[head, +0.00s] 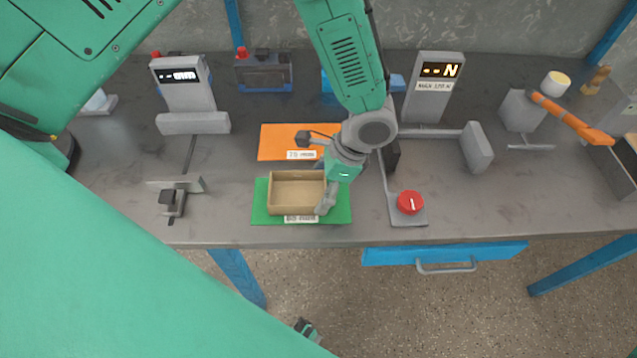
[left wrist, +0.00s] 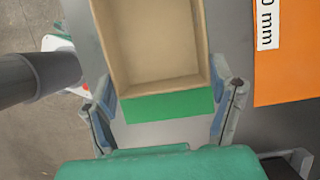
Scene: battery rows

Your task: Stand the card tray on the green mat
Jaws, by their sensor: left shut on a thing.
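The card tray (head: 298,210), a shallow open tan box, is empty and upright over the green mat (head: 262,217). In the left wrist view the gripper (left wrist: 168,88) has a finger on each side of the tray (left wrist: 155,82), and a strip of green mat (left wrist: 168,107) shows at the tray's near end. My right gripper is not clearly seen.
An orange mat (head: 275,142) lies just behind the green one. A red knob (head: 410,202) stands to the right, and a grey gauge with a display (head: 183,85) at the back left. A small clamp (head: 172,200) is left of the mat. The table's front edge is close.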

